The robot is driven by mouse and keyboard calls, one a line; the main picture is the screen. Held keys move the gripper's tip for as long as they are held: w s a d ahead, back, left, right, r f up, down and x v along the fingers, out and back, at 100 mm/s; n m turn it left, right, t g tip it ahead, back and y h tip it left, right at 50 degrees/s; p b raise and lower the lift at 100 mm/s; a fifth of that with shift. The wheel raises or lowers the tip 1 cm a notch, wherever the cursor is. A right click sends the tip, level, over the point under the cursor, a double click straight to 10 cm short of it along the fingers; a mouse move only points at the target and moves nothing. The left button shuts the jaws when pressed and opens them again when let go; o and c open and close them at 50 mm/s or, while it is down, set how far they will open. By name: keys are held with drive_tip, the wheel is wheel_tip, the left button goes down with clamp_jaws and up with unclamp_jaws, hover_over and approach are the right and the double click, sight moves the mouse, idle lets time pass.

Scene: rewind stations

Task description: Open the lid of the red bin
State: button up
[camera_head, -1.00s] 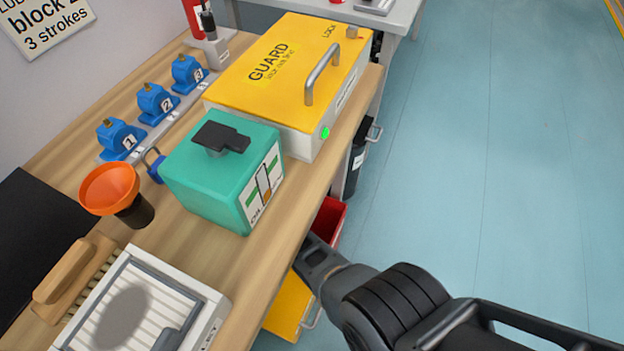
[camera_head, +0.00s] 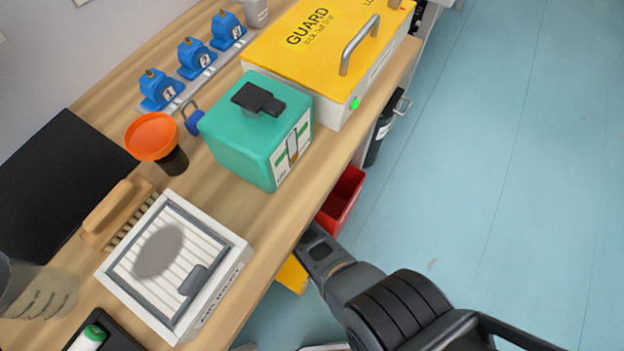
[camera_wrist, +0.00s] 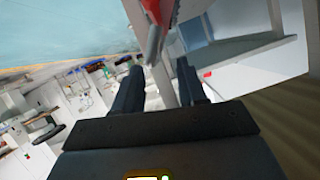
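The red bin (camera_head: 347,197) shows partly in the head view, low beside the workbench edge. The bench and my arm hide part of it, and its darker upper area looks recessed. I cannot tell clearly how its lid stands. My arm reaches down beside the bench just below the bin in the picture; the fingers are not clear there. In the wrist view my gripper (camera_wrist: 160,66) is open, its two dark fingers apart. A narrow red and grey piece (camera_wrist: 154,32) shows beyond and between the fingertips. I cannot tell whether it is part of the bin or touches the fingers.
The wooden workbench (camera_head: 255,225) carries a teal box (camera_head: 235,135), a yellow guard box (camera_head: 300,50), an orange funnel (camera_head: 152,135) and a white slatted unit (camera_head: 205,255). A yellow object (camera_head: 291,276) sits below the bench edge. The blue floor (camera_head: 490,170) at right is clear.

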drive_tip(key=s+a+p, duration=0.1)
drive_tip(key=s+a, duration=0.2)
drive_tip(key=s, duration=0.3)
drive_tip(key=shift+s+a, duration=0.2)
drive_tip(key=shift+a, duration=0.2)
